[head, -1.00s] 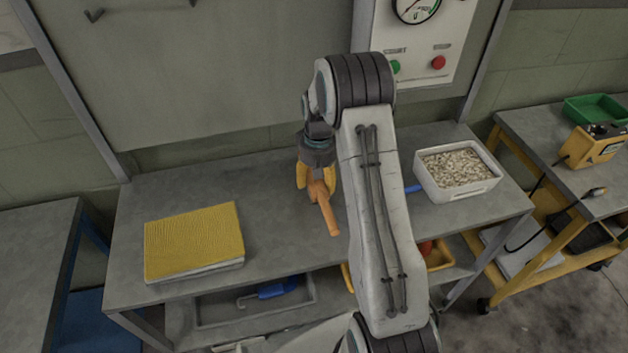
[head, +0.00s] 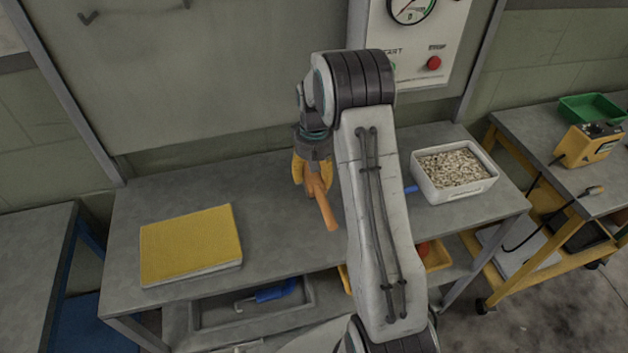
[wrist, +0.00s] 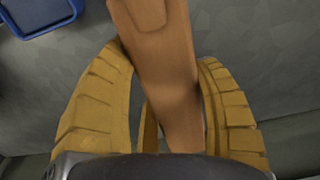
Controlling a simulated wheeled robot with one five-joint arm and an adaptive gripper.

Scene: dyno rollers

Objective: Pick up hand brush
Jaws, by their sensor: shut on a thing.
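The hand brush shows as an orange-brown handle (head: 325,209) in the head view, sloping down toward the front of the bench. In the wrist view the brush (wrist: 166,75) runs between the yellow fingers from the top edge to the palm. My gripper (head: 312,175) is shut on it, with a finger on each side. In the wrist view my gripper (wrist: 172,95) hides the lower part of the brush. I cannot tell whether the brush touches the bench top. Any bristles are hidden.
The grey bench (head: 270,235) carries a yellow-covered block (head: 190,243) at left and a white bin of pale pieces (head: 455,172) at right. A blue item (head: 411,190) lies beside the bin, partly behind my arm. A gauge panel (head: 420,45) stands behind.

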